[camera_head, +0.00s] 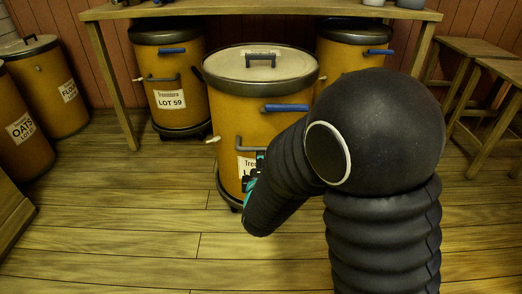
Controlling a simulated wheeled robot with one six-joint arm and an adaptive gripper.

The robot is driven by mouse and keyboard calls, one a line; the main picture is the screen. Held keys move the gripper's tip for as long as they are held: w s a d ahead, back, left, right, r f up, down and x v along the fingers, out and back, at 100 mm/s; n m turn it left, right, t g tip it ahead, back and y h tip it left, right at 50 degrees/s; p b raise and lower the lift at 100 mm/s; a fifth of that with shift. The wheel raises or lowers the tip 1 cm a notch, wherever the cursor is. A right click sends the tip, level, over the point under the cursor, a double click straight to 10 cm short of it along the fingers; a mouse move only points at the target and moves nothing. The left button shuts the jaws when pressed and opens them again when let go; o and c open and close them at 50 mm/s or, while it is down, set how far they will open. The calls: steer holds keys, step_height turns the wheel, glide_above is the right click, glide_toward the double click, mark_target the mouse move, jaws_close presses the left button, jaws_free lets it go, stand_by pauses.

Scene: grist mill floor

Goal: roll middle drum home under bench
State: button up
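The middle drum (222,105) is yellow with a pale lid, a dark rim, a blue lever and a grey handle on its front. It stands upright, out in front of the wooden bench (270,13). My gripper (254,172) is at the drum's front, by the grey side handle and the partly covered label. My arm hides much of the gripper, and I cannot tell whether its fingers are closed on the handle. The drum's lower right side is hidden behind my arm.
Under the bench, a drum labelled LOT 59 (169,75) stands left and another drum (350,45) right. Between them the gap is largely hidden by the middle drum. An OATS drum (22,120) and a FLOUR drum (50,85) stand left, stools (492,68) right. Plank floor (140,225) is clear in front.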

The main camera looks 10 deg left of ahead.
mark_target(261, 149)
steer(key=x, duration=0.9)
steer(key=shift+w+b, duration=0.25)
steer(key=shift+b, duration=0.15)
jaws_close()
